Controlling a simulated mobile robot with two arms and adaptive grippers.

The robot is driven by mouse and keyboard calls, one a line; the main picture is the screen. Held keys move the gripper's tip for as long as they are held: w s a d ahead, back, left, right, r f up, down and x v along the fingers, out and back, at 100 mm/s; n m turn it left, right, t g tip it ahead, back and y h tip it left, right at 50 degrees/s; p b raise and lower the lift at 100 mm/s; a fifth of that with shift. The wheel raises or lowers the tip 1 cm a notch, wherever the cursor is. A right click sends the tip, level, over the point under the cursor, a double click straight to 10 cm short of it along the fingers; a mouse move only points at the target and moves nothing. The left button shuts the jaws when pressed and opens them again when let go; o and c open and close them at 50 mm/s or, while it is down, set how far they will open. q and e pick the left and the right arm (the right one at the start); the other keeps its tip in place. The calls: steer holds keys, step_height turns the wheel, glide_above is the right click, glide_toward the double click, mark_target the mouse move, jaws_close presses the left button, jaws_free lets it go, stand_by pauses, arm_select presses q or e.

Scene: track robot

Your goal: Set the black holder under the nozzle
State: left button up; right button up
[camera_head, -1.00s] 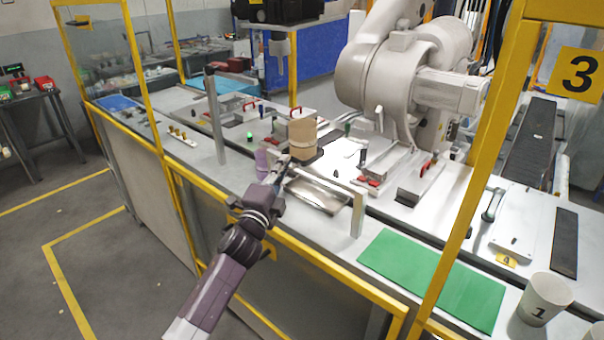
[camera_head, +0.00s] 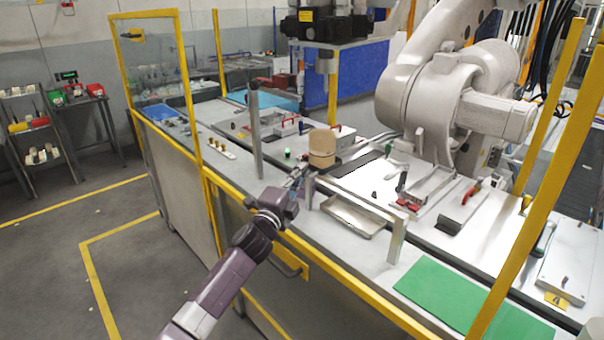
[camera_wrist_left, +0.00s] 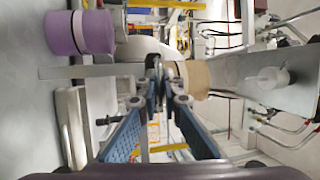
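The black holder (camera_head: 331,166) is a flat dark piece under a tan cylinder (camera_head: 322,147). The cylinder lies sideways in the left wrist view (camera_wrist_left: 195,79). My left gripper (camera_head: 297,178) reaches in from the left, its fingers close together at the near side of the holder and shut on it. The fingertips also show in the left wrist view (camera_wrist_left: 160,85), where the holder is mostly hidden by them. The nozzle (camera_head: 326,64) is a grey vertical cylinder below a black machine head, further back than the holder. My right gripper is not in view.
A metal frame (camera_head: 397,238) and shallow tray (camera_head: 355,218) stand right of my gripper. A tall grey post (camera_head: 255,130) stands left. A white robot arm (camera_head: 430,85) stands at the back right. A yellow rail edges the bench.

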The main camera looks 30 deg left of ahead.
arm_select(q)
steer(key=shift+o, duration=0.7)
steer(key=shift+a, duration=0.3)
steer(key=shift+s+d, duration=0.1)
steer(key=shift+s, duration=0.05)
steer(key=s+f, duration=0.2)
steer(key=s, duration=0.9)
steer(key=shift+s+d, duration=0.2)
steer(key=shift+f, duration=0.25)
